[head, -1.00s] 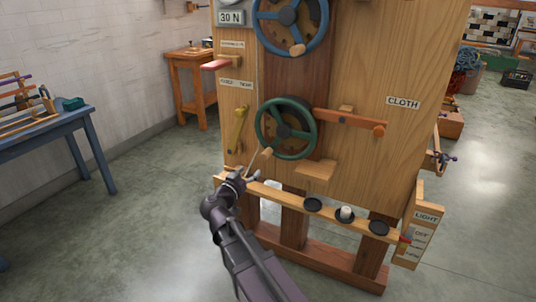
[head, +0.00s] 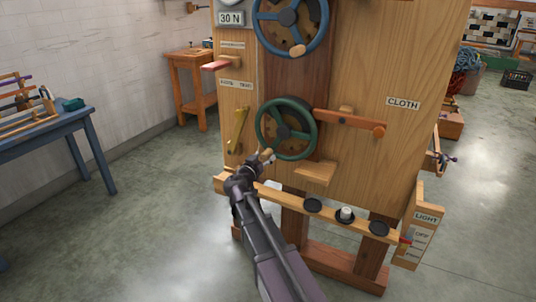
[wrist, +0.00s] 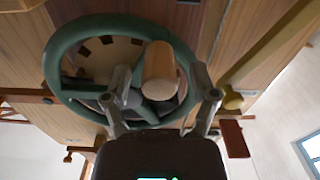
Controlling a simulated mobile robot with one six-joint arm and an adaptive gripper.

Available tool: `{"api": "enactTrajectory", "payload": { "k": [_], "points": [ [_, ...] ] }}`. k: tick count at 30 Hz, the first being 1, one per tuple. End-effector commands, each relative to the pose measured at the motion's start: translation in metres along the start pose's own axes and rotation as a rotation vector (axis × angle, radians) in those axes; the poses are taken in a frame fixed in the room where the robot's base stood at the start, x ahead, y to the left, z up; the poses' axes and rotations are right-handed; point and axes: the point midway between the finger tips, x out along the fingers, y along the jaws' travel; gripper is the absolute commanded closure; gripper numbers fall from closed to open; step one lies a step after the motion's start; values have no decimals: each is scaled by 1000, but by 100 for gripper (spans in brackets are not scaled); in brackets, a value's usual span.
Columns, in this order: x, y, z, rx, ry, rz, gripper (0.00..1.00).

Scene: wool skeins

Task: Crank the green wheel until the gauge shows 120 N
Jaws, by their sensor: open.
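The green wheel (head: 310,125) is on the wooden panel, below a blue wheel. It also fills the upper left of the wrist view (wrist: 60,85). Its wooden crank handle (wrist: 160,75) sticks out at the rim's lower left in the head view. My gripper (head: 261,159) is open at this handle. In the wrist view its two fingers (wrist: 163,88) stand on either side of the handle, not closed on it. The gauge is cut off by the top edge; only a plate reading "30 N" (head: 231,18) shows, and I see no needle.
The blue wheel (head: 320,35) is above. An orange wooden lever (head: 345,118) is right of the green wheel, a yellow lever (head: 237,130) left. A wooden rail (head: 328,215) with dark discs runs below. A blue table (head: 85,125) stands left; the floor around is open.

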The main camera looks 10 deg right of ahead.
Motion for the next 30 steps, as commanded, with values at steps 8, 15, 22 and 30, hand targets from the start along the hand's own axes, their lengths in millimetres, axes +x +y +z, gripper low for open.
{"api": "enactTrajectory", "payload": {
  "k": [8,15,22,30],
  "points": [
    [26,0,0,0,0,1,25],
    [29,0,0,0,0,0,25],
    [29,0,0,0,0,0,43],
    [29,0,0,0,0,1,100]
  ]
}}
